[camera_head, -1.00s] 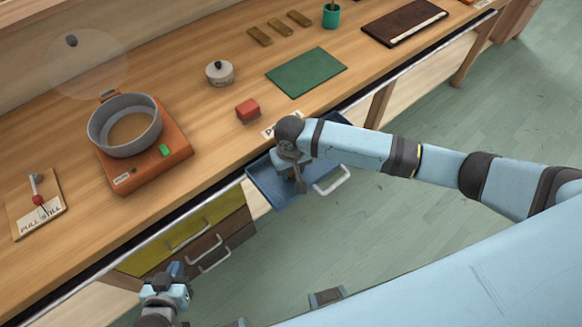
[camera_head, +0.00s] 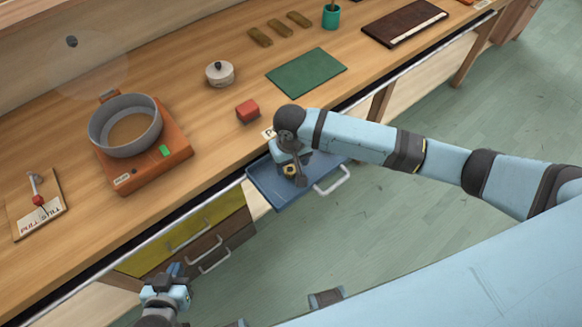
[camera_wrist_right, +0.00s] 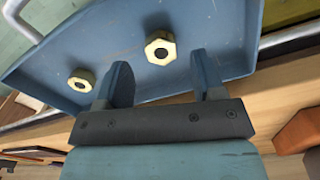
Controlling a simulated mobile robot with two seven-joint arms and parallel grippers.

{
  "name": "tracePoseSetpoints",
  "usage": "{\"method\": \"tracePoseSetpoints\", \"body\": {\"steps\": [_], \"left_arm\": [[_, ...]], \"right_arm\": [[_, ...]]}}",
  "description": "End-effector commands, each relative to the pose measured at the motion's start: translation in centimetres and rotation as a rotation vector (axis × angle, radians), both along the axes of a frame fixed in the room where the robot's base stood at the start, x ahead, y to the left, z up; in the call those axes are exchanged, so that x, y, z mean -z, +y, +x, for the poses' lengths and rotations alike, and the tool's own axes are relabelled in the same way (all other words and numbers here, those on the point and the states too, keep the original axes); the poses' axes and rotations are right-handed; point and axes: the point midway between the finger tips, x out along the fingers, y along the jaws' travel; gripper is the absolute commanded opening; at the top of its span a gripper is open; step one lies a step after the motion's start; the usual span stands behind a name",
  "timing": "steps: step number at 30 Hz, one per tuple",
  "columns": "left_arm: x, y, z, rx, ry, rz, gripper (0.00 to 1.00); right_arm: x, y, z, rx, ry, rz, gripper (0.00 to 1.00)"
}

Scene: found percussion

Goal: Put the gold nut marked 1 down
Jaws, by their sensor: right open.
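Two gold nuts lie apart on the floor of the open blue drawer (camera_head: 270,185). In the right wrist view one nut (camera_wrist_right: 160,48) is just beyond the gap between my fingertips, and the other nut (camera_wrist_right: 82,79) is to the left, outside the left finger. I cannot read a number on either. My right gripper (camera_wrist_right: 160,72) is open and empty, low over the drawer. In the head view one gold nut (camera_head: 290,170) shows beside this gripper; the other is hidden. My left gripper (camera_head: 172,282) is at lower left, away from the drawer, its jaws too small to judge.
The drawer's pale handle (camera_head: 332,182) sticks out at its front. On the counter are a red block (camera_head: 247,111), a green mat (camera_head: 306,72), a lidded pot (camera_head: 219,73) and a grey pan (camera_head: 125,126) on an orange base. A lever board (camera_head: 38,207) is at far left.

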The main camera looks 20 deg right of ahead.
Motion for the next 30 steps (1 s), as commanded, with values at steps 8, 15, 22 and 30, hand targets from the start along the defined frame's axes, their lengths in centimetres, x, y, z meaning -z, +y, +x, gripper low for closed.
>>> {"method": "tracePoseSetpoints", "body": {"steps": [8, 15, 22, 30], "left_arm": [[0.0, 0.0, 0.0, 0.0, -0.001, 0.0, 0.0], [-0.1, 0.0, 0.0, 0.0, -0.002, -0.001, 0.0], [-0.1, 0.0, 0.1, 0.0, -0.003, -0.001, 0.0], [-0.1, 0.0, 0.0, -0.001, -0.002, 0.0, 0.0]], "right_arm": [[-5.8, 0.1, 0.0, -0.001, -0.002, 0.002, 0.63], [-8.2, 0.0, 0.0, 0.0, 0.0, 0.001, 0.63], [-8.4, 0.0, 0.0, 0.0, 0.001, 0.001, 0.63], [-8.3, 0.0, 0.0, 0.0, 0.001, 0.001, 0.63]]}}
